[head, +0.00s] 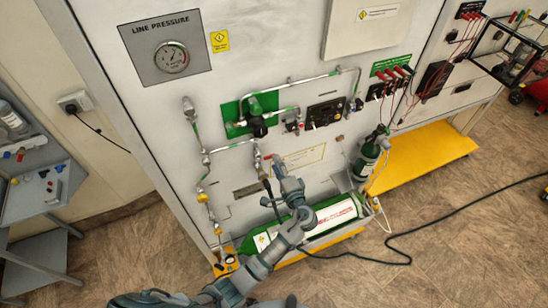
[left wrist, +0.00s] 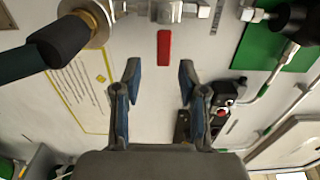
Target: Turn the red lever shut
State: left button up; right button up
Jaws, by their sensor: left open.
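The red lever (left wrist: 164,47) shows in the left wrist view as a short flat red bar. It hangs below a metal pipe fitting (left wrist: 165,10) near the top of that view.
The white panel (head: 240,60) carries pipes, a pressure gauge (head: 172,57) and a green plate (head: 240,118). A black hose end (left wrist: 60,40) is left of the lever in the wrist view. A green cylinder (head: 335,214) lies low under my arm. A black cable (head: 440,222) crosses the floor.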

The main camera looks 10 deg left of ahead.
pick_arm(q)
jog(key=v, duration=0.7)
jog(key=shift+s+d, duration=0.25)
jog(key=shift+d, duration=0.15)
jog(key=shift+a, duration=0.1)
